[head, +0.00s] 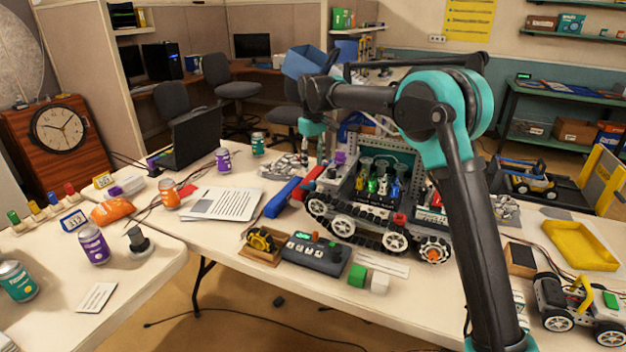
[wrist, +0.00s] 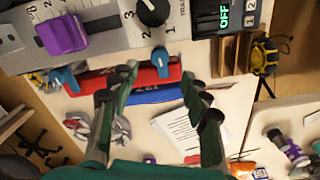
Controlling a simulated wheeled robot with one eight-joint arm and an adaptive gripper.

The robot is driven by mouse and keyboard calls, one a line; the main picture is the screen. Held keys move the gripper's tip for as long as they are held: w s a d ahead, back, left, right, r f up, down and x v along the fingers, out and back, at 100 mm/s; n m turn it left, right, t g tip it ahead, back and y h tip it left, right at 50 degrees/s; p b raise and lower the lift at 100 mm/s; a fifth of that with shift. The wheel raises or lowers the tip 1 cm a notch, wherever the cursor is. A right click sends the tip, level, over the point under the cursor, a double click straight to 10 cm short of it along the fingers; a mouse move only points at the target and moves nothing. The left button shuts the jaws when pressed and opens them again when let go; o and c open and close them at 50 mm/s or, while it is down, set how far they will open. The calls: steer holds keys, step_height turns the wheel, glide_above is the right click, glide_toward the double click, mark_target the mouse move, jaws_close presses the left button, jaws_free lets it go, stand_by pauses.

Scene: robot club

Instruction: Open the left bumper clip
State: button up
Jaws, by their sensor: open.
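A wheeled, tracked club robot (head: 375,210) stands on the table. A red bar (head: 311,182), likely its bumper, is at its left end; the red bar also shows in the wrist view (wrist: 120,76). Two small blue levers, one at the left (wrist: 65,80) and one at the right (wrist: 160,66), sit by the red bar and look like clips; I cannot tell which is the left bumper clip. My gripper (head: 305,155) is open and empty beside the robot's left end. In the wrist view its fingers (wrist: 160,80) spread across the red bar, with the right lever between the tips.
A blue bar (head: 283,197) lies beside the red one. In the wrist view, a purple slider (wrist: 62,35), a black dial (wrist: 152,12) and an OFF display (wrist: 228,14) are on the robot's panel. Papers (head: 225,203) and a grey control box (head: 313,253) are nearby.

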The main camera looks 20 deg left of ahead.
mark_target(313, 182)
step_height(313, 182, down, 7)
stand_by(0.3)
steer(key=shift+c, duration=0.5)
jaws_close()
steer(key=shift+n, duration=0.4)
steer(key=n, duration=0.5)
steer(key=shift+n, duration=0.3)
steer(key=n, duration=0.3)
steer(key=shift+n, duration=1.9)
